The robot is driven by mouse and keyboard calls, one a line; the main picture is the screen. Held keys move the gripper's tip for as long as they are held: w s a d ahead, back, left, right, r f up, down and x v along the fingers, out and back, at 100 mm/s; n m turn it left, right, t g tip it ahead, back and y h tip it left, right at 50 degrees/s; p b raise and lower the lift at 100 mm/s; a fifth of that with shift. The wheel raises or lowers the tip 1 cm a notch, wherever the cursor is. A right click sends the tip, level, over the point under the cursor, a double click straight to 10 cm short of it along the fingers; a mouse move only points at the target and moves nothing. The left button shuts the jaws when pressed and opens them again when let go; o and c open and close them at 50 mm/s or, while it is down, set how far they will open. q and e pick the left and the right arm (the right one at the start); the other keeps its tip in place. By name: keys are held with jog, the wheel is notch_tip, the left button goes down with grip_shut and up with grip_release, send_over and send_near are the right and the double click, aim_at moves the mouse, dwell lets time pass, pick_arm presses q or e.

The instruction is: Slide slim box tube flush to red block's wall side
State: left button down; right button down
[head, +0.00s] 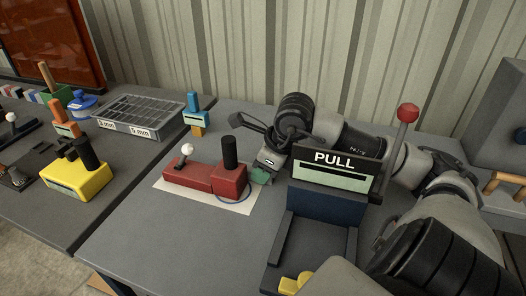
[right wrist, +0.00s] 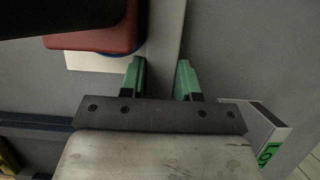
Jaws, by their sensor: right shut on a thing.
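The red block (head: 229,182) with a black upright cylinder sits on a white sheet on the table, joined to a longer red piece with a white ball knob (head: 188,149). My right gripper (head: 260,176) is at the block's right end, its green fingertips low near the table. In the right wrist view, the gripper (right wrist: 160,76) is shut on a slim grey tube (right wrist: 165,28) running up between its fingers. The red block (right wrist: 98,32) lies just left of the tube; I cannot tell whether they touch. The head view does not show the tube clearly. My left gripper is out of view.
A dark PULL sign (head: 334,161) on a blue-and-grey stand is close to my right arm. A blue-and-orange piece (head: 194,113) stands near the corrugated wall (head: 240,45). Table front left is clear.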

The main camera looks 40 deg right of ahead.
jog(key=shift+w+r, duration=0.1)
jog(key=shift+r, duration=0.05)
jog(key=shift+s+a+r, duration=0.1)
jog(key=shift+s+a, duration=0.1)
jog(key=shift+a, duration=0.15)
dwell(0.4)
jog(key=c, duration=0.7)
grip_release()
jog(key=shift+c, duration=0.2)
